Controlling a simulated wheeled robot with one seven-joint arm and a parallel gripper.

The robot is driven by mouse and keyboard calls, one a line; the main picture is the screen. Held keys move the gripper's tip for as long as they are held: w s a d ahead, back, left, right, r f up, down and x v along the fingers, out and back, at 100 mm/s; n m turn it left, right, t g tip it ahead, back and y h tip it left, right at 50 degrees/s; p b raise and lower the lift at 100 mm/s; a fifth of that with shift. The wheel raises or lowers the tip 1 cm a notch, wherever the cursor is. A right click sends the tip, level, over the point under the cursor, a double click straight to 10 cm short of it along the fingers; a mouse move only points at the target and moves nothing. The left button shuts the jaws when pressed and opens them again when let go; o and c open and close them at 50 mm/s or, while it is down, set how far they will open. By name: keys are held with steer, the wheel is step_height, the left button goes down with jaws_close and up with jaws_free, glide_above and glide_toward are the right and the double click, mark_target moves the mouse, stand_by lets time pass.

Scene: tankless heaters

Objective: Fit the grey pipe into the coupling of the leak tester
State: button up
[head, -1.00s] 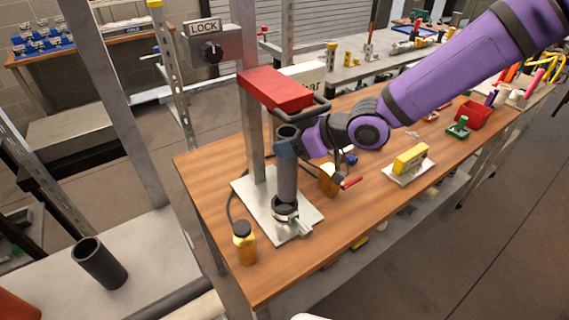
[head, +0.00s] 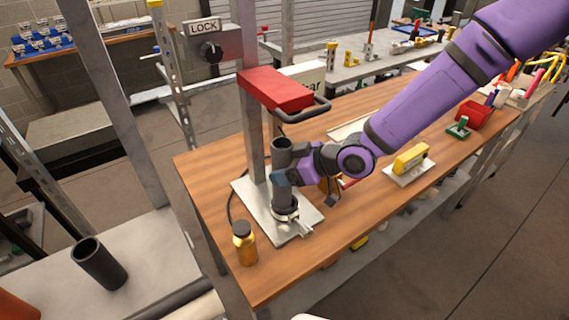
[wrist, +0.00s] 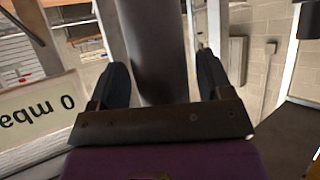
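The grey pipe (head: 283,152) stands upright on the leak tester's base plate (head: 252,192), its lower end at the dark ring coupling (head: 286,212). The ring hides how deep the pipe sits. My gripper (head: 281,178) is around the pipe's middle, below its open top. In the wrist view, the pipe (wrist: 157,45) runs between the two dark fingers (wrist: 162,75), with a gap at the right finger, so the gripper looks open. The tester's red head (head: 275,90) with a black handle is on the post above and behind the pipe.
An amber bottle (head: 244,243) stands at the table's front left corner. A yellow device (head: 410,158) lies on a plate to the right. A LOCK knob box (head: 210,50) stands behind. Another dark pipe (head: 98,262) stands on the lower left bench. The wooden table's front right is clear.

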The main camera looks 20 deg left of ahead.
steer(key=shift+a+r, duration=0.15)
steer(key=shift+r, duration=0.1)
steer(key=shift+r, duration=0.1)
